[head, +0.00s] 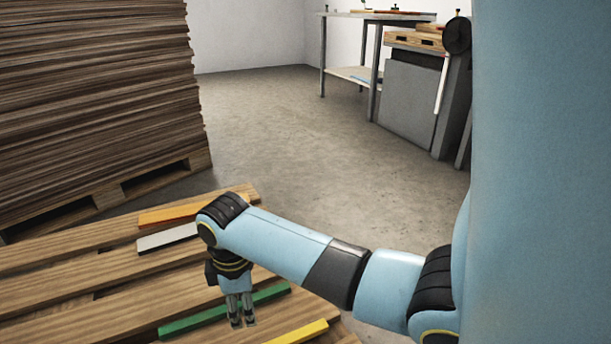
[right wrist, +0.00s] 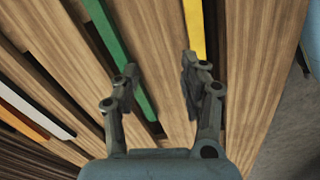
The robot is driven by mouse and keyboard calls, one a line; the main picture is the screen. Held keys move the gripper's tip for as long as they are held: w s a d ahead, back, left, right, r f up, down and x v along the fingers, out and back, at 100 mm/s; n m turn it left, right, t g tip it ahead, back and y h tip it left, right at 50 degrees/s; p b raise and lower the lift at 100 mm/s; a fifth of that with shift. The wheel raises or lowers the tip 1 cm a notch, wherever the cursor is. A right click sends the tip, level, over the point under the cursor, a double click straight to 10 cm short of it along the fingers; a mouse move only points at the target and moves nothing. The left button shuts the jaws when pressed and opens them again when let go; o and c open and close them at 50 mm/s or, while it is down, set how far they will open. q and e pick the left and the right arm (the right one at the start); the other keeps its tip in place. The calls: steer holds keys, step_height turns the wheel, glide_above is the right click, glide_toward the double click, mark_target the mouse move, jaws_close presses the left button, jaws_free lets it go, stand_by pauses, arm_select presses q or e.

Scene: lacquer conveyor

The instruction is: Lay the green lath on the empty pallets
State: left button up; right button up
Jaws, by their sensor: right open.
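The green lath (head: 225,311) lies flat across the wooden slats of the pallet (head: 60,255) in the head view. It also shows in the right wrist view (right wrist: 105,32), running down toward the left finger. My right gripper (head: 242,322) is at the green lath, pointing down. In the right wrist view my right gripper (right wrist: 160,90) is open, with bare slat between its fingers. The green lath passes beside the left finger, and whether they touch cannot be told. The left gripper is not in view.
A yellow lath (head: 300,333), a white lath (head: 167,238) and an orange lath (head: 172,214) lie on the same slats. A tall stack of boards (head: 95,100) stands on a pallet at the left. A workbench (head: 375,17) stands at the back. Grey floor between is clear.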

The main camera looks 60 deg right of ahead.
steer(key=s+m, duration=0.1)
steer(key=s, duration=0.2)
steer(key=s+f+m, duration=0.1)
steer(key=s, duration=0.3)
steer(key=s+a+f+m, duration=0.1)
steer(key=s, duration=0.3)
steer(key=s+a+r+m+t, duration=0.1)
steer(key=s+m, duration=0.4)
steer(key=s, duration=0.6)
steer(key=shift+s+r, duration=0.15)
steer(key=shift+r, duration=0.5)
steer(key=shift+h, duration=0.3)
